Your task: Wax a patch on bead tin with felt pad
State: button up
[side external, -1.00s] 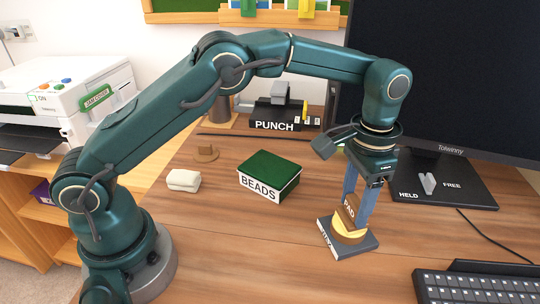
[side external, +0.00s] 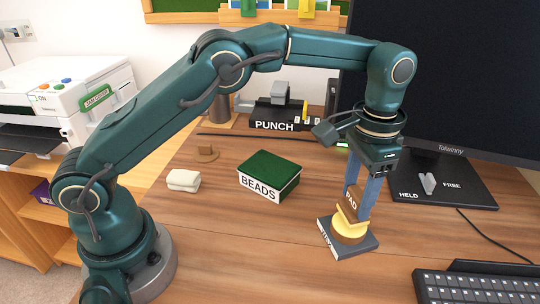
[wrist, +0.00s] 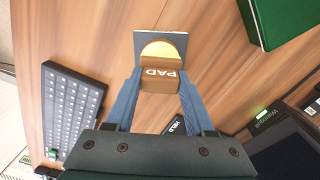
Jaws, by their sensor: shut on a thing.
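My gripper (side external: 362,200) is shut on the brown felt pad (side external: 351,199), a block marked PAD, which also shows between the fingers in the wrist view (wrist: 161,76). The pad is tilted slightly in the side view. It is over the round yellow wax (side external: 349,231), which sits on a dark square base (side external: 366,247); the wax is partly hidden by the pad in the wrist view (wrist: 162,50). I cannot tell whether pad and wax touch. The bead tin (side external: 270,172), with a green top and white BEADS label, stands left of the gripper; its corner shows in the wrist view (wrist: 277,20).
A black PUNCH holder (side external: 285,119) stands behind. A monitor (side external: 460,90) and keyboard (side external: 478,286) are at right. The front desk is clear.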

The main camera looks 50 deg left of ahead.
aim_at(357, 192)
jog(key=shift+r, duration=2.5)
jog(key=shift+a, duration=0.1)
